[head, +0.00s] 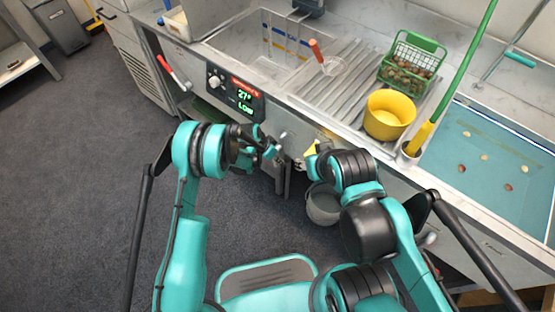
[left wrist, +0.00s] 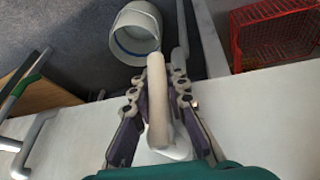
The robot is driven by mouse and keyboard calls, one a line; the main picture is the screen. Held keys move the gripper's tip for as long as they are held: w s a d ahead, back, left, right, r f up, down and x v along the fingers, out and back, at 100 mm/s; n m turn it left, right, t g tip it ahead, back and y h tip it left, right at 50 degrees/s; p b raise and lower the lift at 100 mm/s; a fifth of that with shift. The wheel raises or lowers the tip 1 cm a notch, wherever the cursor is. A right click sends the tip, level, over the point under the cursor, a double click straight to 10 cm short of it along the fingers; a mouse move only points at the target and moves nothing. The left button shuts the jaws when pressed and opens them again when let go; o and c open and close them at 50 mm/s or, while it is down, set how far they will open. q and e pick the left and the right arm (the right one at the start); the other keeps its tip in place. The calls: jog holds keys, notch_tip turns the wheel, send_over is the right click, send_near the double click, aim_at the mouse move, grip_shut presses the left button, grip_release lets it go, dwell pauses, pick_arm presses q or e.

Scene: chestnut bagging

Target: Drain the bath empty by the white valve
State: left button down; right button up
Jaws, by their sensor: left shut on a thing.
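The white valve has a long pale handle (left wrist: 157,95), upright in the left wrist view, between the fingers of my left gripper (left wrist: 160,92). The gripper is shut on it. In the head view, my left gripper (head: 272,150) is at the counter's front, below the control panel (head: 236,97), which reads 27° and LOW. The bath (head: 238,45) is a basin in the counter at the back left; I cannot tell its water level. My right gripper (head: 311,158) is near the counter front, right of the left one; its fingers are mostly hidden by its wrist.
A grey bucket (head: 322,205) stands on the floor below; it also shows in the left wrist view (left wrist: 136,35). A red crate (left wrist: 275,40) is at the right there. The counter holds a yellow pot (head: 388,115) and a green basket of chestnuts (head: 410,68).

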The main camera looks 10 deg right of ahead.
pick_arm(q)
jog(key=shift+s+d+r+n+g+h, duration=0.3)
jog(key=shift+s+g+h, duration=0.1)
jog(key=shift+g+h, duration=0.4)
jog(key=shift+s+d+r+n+g+h, duration=0.15)
jog(key=shift+s+d+r+g+h, duration=0.15)
jog(key=shift+g+h, duration=0.45)
jog(key=shift+s+d+r+n+g+h, duration=0.25)
jog(key=shift+s+g+h, duration=0.25)
jog(key=shift+g, duration=0.45)
jog(key=c, duration=1.5)
grip_release()
jog(key=shift+o, duration=0.2)
jog(key=v, duration=1.2)
